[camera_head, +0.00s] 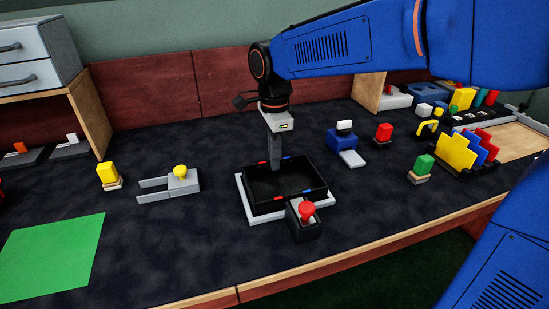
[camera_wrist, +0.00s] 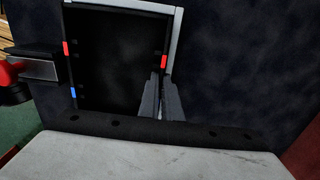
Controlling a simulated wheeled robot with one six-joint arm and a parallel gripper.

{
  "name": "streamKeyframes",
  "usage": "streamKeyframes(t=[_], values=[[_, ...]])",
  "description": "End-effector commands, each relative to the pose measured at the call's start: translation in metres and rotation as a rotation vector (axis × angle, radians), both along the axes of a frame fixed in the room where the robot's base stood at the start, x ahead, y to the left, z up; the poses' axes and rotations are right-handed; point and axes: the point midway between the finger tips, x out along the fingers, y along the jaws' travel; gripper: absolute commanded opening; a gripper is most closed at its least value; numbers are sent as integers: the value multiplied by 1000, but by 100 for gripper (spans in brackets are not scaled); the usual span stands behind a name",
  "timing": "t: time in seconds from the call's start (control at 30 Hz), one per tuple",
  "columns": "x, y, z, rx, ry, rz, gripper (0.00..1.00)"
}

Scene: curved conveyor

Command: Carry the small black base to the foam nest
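The small black base looks like an open shallow black tray (camera_head: 262,207) with red and blue marks on its rim. It rests on a pale grey-white plate (camera_head: 243,203), which may be the foam nest; I cannot tell for sure. My gripper (camera_head: 275,160) points down at the tray's back wall. In the wrist view the tray (camera_wrist: 115,75) lies at left centre. My gripper's two fingers (camera_wrist: 161,88) are close together there, one on each side of the tray wall, and look shut on it. The tray's underside is hidden.
A black box with a red knob (camera_head: 304,225) stands against the tray's front. A grey fork-shaped piece with a yellow knob (camera_head: 182,181) is to the left, a blue block (camera_head: 341,139) to the right. A green mat (camera_head: 52,256) lies front left. The table between mat and tray is mostly clear.

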Motion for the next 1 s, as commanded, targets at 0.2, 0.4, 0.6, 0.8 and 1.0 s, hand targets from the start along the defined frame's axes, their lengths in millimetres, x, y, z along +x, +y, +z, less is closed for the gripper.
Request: streamKeyframes(t=[0.2, 0.4, 0.6, 0.8, 1.0], values=[[0, 0, -1, 1, -2, 0, 0], [0, 0, -4, 0, -1, 0, 12], [0, 0, -4, 0, -1, 0, 23], [0, 0, -1, 1, -2, 0, 23], [1, 1, 20, 2, -3, 0, 23]])
